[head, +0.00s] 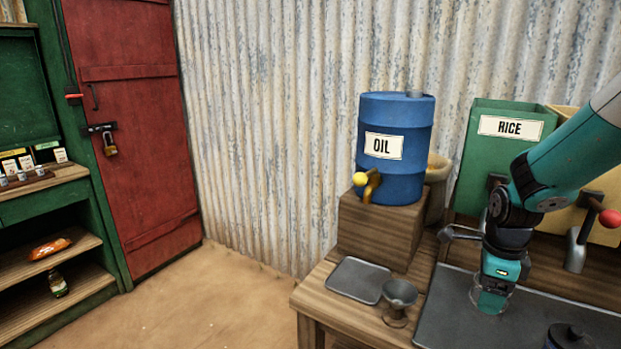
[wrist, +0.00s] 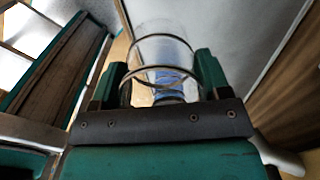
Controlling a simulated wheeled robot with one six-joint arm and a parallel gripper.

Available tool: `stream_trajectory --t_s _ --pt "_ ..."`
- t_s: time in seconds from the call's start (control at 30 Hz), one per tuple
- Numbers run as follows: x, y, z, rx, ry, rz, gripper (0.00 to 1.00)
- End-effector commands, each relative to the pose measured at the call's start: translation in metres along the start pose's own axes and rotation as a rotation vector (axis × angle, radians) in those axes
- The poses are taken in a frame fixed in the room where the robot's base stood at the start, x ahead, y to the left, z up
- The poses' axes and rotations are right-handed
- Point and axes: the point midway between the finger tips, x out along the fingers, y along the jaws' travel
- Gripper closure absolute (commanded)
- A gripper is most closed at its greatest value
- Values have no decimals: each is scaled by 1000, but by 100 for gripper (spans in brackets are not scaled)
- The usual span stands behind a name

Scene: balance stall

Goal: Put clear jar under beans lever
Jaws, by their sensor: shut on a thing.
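The clear jar (wrist: 160,46) stands out between the two green fingers of my gripper (wrist: 158,82) in the wrist view. My gripper (head: 491,290) is shut on the jar. In the head view the jar's glass rim (head: 489,308) shows low over the dark counter mat; I cannot tell whether it touches. A tan bin (head: 597,215) stands to the right of the green bin, partly behind my arm. A lever with a red ball (head: 609,218) and a grey spout (head: 576,250) are at its front. No beans label is visible.
A green RICE bin (head: 478,150) stands behind my arm. A blue OIL drum (head: 396,150) with a yellow tap sits on a wooden block. A grey tray (head: 357,280), a funnel (head: 399,295) and a dark container (head: 566,337) are on the counter. The dark mat (head: 450,318) has free room.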

Motion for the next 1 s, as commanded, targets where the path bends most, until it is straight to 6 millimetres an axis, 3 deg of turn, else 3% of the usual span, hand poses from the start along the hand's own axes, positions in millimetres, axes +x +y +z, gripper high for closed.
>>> stream_trajectory --t_s 0.6,0.8,1.0 --pt "47 40 36 -1606 -1 3 58" --pt "56 49 43 -1970 0 1 58" --pt "60 53 45 -2120 -1 1 58"
